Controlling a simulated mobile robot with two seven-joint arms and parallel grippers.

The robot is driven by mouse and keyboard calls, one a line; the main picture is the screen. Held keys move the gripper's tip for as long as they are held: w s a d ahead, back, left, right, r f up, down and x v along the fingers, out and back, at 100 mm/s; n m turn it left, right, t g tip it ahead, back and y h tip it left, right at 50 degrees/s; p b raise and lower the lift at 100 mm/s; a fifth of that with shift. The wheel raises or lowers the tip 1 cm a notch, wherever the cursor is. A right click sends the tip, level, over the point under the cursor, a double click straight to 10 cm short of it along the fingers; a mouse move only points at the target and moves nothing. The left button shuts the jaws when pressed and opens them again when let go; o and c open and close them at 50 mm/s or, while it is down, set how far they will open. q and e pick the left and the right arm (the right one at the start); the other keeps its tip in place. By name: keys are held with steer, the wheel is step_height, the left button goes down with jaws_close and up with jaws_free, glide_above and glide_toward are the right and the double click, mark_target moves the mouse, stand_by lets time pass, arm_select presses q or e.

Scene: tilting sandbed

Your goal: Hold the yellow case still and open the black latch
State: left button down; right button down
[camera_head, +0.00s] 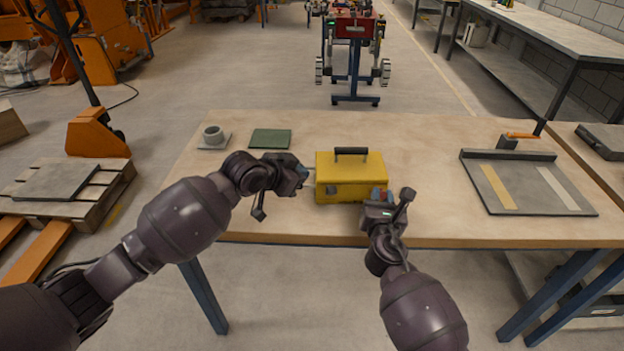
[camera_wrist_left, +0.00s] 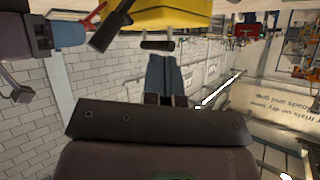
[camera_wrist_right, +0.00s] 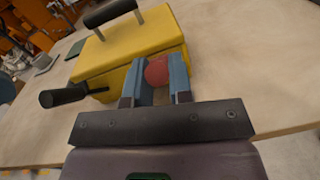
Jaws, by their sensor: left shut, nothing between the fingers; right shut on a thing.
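The yellow case (camera_head: 335,191) stands upright on the table with a black carry handle (camera_head: 351,151) on top. In the right wrist view, a black latch grip (camera_wrist_right: 62,95) sticks out on a thin rod at the case's left; I cannot pick it out in the head view. My left gripper (camera_head: 304,174) is shut and empty beside the case's left end. In the left wrist view its blue fingers (camera_wrist_left: 166,75) lie close together near the carry handle (camera_wrist_left: 157,45). My right gripper (camera_head: 378,194) is shut on a red knob (camera_wrist_right: 157,70) at the case's front right.
The wooden table (camera_head: 420,140) has free room behind the case. A grey mug (camera_head: 212,134) on a small plate and a green mat (camera_head: 270,139) lie at the back left. A dark board with two strips (camera_head: 525,185) lies on the right.

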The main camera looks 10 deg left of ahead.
arm_select(q)
steer(key=v, duration=0.7)
steer(key=shift+a+r, duration=0.15)
steer(key=shift+r, duration=0.15)
steer(key=shift+s, duration=0.1)
